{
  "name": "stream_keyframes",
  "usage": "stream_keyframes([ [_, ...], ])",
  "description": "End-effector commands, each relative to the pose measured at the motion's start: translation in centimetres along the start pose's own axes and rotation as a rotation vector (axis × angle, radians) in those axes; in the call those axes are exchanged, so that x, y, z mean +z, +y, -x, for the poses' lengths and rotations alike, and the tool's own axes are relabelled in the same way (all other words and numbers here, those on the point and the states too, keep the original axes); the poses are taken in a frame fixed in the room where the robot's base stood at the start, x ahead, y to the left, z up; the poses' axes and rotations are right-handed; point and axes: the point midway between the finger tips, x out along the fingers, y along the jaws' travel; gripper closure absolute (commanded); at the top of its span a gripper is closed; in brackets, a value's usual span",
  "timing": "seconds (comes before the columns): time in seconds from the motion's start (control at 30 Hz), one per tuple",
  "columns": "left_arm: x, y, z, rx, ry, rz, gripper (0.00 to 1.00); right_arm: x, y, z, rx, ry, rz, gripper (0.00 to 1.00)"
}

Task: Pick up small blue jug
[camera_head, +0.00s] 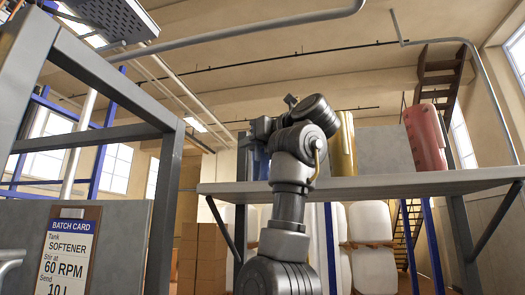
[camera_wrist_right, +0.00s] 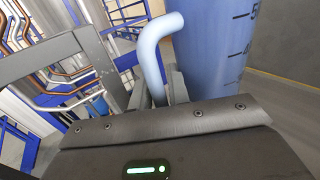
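The small blue jug (camera_head: 261,164) stands at the shelf's left end in the head view, mostly hidden behind my right arm. In the right wrist view its blue body (camera_wrist_right: 212,50) with level marks and its pale blue handle (camera_wrist_right: 152,50) fill the upper middle. My right gripper (camera_wrist_right: 160,88) has its grey fingers close on either side of the handle's lower part, and it looks shut on the handle. It also shows in the head view (camera_head: 262,130), at the jug. I cannot tell whether the jug's base touches the shelf. My left gripper is out of view.
A yellow container (camera_head: 346,145) and a red container (camera_head: 425,137) stand on the grey shelf (camera_head: 380,186) to the right. A grey frame (camera_head: 165,190) and a batch card (camera_head: 68,245) are at the left. Brown boxes (camera_head: 205,255) lie behind, below shelf height.

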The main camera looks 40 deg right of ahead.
Motion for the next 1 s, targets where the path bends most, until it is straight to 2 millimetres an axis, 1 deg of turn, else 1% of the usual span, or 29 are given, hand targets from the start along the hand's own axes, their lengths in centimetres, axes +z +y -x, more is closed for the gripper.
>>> stream_keyframes([
  [0.1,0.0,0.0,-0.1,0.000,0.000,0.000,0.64,0.0,0.0,0.1,0.000,-0.001,0.000,0.84],
  [0.23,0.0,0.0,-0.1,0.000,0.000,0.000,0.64,0.0,0.0,0.1,0.000,-0.001,0.000,1.00],
  [0.77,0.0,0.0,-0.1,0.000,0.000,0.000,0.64,0.1,0.0,0.1,0.000,-0.001,0.001,1.00],
  [0.87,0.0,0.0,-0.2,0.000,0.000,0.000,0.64,0.5,0.0,0.1,0.001,0.000,0.001,1.00],
  [1.0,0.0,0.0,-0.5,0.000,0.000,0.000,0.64,1.8,0.1,0.2,0.001,-0.001,0.001,1.00],
])
